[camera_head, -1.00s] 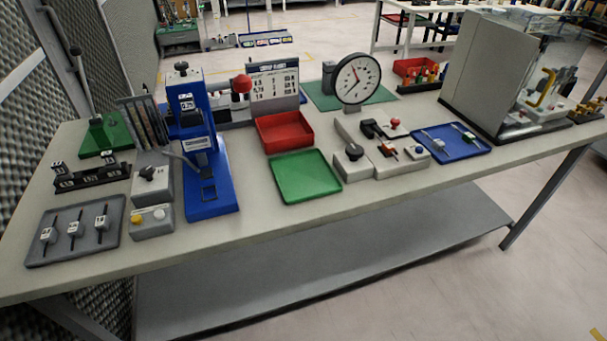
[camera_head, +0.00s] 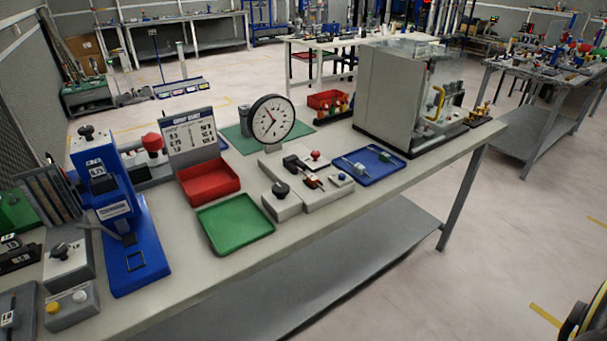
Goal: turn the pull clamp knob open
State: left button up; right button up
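A black knob (camera_head: 281,188) sits on a grey block (camera_head: 284,207) near the middle of the bench, in front of the round white dial gauge (camera_head: 271,121). Beside it on the right is a low grey fixture (camera_head: 322,196) with black clamp parts and a small red knob (camera_head: 315,155). A second black knob (camera_head: 61,250) sits on a grey box at the left. No label shows which one is the pull clamp knob, and its open or shut position is too small to tell.
A green tray (camera_head: 236,223) and a red bin (camera_head: 208,183) lie left of the grey block. A blue press (camera_head: 138,254) stands farther left. A blue tray (camera_head: 374,174) and a clear-fronted grey enclosure (camera_head: 388,98) are on the right. Bare bench lies along the front edge.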

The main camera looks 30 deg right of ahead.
aim_at(316, 154)
jog(key=k, duration=0.55)
jog(key=z, duration=0.7)
jog(key=i, duration=1.5)
jog(key=u, duration=0.2)
